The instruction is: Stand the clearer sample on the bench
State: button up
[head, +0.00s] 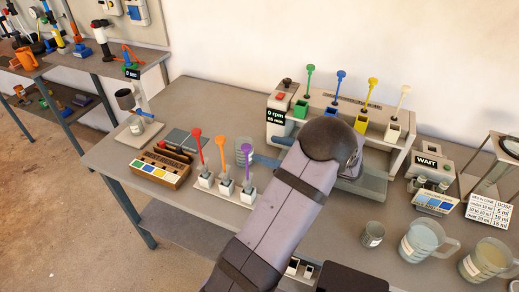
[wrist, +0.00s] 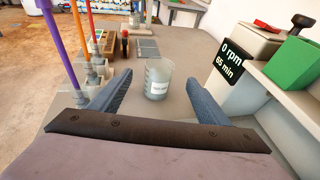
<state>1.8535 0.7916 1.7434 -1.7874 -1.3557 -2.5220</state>
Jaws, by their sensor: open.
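My gripper (wrist: 158,80) is open, with its two blue-grey fingers apart on either side of a clear glass beaker (wrist: 158,86). In the head view the beaker (head: 243,147) is just left of my gripper (head: 268,155), which my arm partly hides. Two small jars (head: 420,181) (head: 442,187) stand by the WAIT box (head: 432,164); which is clearer I cannot tell.
Red, orange and purple droppers (head: 222,157) stand in white holders left of the beaker. A stirrer unit (head: 281,110) with coloured bins is behind at right. A small beaker (head: 372,234) and two jugs (head: 425,240) (head: 487,261) are at front right.

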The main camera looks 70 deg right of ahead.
jog(key=shift+v, duration=1.2)
